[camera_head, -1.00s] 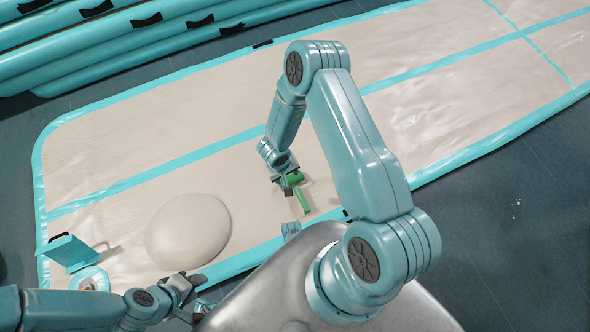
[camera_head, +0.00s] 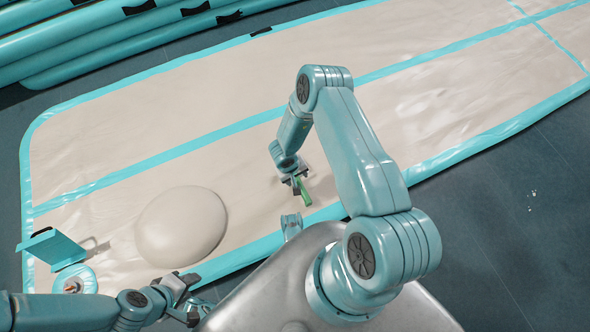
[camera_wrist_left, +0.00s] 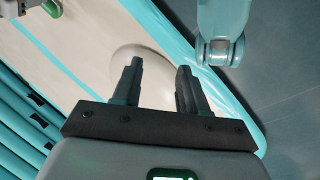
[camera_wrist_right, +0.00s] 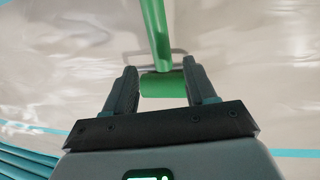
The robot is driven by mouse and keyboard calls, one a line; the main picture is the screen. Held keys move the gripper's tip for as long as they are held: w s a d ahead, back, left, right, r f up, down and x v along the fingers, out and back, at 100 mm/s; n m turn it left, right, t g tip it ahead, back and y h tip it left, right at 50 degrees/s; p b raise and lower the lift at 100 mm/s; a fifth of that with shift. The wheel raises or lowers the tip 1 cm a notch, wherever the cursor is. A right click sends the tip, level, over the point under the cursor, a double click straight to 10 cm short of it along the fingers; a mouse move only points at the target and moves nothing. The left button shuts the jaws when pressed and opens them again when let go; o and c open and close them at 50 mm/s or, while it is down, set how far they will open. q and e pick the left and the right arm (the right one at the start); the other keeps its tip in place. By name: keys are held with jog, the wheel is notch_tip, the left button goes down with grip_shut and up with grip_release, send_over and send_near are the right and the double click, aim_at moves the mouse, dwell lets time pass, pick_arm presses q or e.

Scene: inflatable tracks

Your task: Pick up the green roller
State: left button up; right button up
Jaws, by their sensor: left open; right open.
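The green roller (camera_head: 305,193) lies on the beige mat, partly hidden by my right gripper (camera_head: 296,178) in the head view. In the right wrist view its green head (camera_wrist_right: 163,84) sits between the open fingers of my right gripper (camera_wrist_right: 160,78). Its green handle (camera_wrist_right: 155,30) extends away past the fingertips, with a thin wire frame near the joint. I cannot tell whether the fingers touch the head. My left gripper (camera_head: 186,292) is open and empty at the lower left, apart from the roller; its spread fingers (camera_wrist_left: 158,68) show in the left wrist view.
A rounded beige bulge (camera_head: 181,226) rises from the mat left of the roller. A teal box-like item (camera_head: 54,247) and a round teal-rimmed item (camera_head: 75,280) lie at far left. Teal inflatable tubes (camera_head: 110,35) line the back. The mat right of the roller is clear.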

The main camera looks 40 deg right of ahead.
jog(key=f+b, duration=0.2)
jog(key=f, duration=0.1)
jog(key=f+b, duration=0.1)
jog(key=f, duration=0.1)
jog(key=shift+s+d, duration=0.15)
jog(key=shift+d, duration=0.15)
jog(key=shift+c, duration=0.7)
grip_shut()
pick_arm(q)
jog(key=w+f, duration=0.2)
jog(key=f, duration=0.1)
jog(key=shift+w+a+t, duration=0.1)
jog(key=shift+a+t, duration=0.1)
jog(key=shift+t, duration=0.2)
pick_arm(e)
jog(key=shift+r, duration=0.2)
